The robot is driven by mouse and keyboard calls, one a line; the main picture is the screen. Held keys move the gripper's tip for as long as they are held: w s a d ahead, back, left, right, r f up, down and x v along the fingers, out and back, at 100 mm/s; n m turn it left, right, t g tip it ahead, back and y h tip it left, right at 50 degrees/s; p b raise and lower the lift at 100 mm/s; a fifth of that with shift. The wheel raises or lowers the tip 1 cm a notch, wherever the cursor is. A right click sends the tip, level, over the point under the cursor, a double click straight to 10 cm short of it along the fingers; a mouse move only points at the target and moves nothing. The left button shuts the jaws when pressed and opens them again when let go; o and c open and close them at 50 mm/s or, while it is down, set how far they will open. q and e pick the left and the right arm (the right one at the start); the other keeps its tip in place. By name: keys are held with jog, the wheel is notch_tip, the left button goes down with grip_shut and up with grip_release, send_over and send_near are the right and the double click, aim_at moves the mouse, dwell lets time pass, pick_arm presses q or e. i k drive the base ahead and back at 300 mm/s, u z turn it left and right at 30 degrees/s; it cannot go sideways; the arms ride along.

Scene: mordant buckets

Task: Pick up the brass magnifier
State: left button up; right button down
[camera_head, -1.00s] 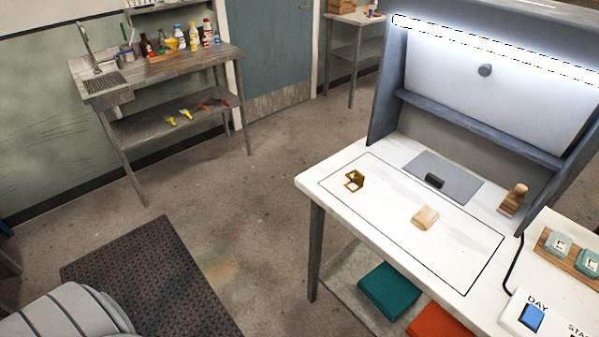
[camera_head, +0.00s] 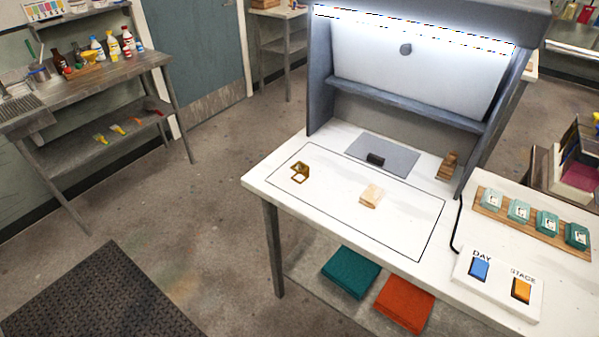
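The brass magnifier (camera_head: 300,173) is a small folding frame standing open on the white table (camera_head: 262,182). It sits near the left end of the black outlined rectangle on the tabletop. Nothing touches it. Neither of my grippers shows in the head view.
A folded cream cloth-like piece (camera_head: 371,195) lies right of the magnifier. Behind are a grey mat (camera_head: 400,152) with a black block (camera_head: 376,159) and a wooden piece (camera_head: 448,166). A switch panel (camera_head: 500,282) and a rack of teal-topped items (camera_head: 530,228) are at right.

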aim_at(301, 167)
jog(key=z, duration=0.1)
jog(key=k, duration=0.45)
jog(key=z, duration=1.75)
jog(key=i, duration=0.5)
jog(key=u, duration=0.65)
jog(key=i, duration=0.6)
jog(key=u, duration=0.6)
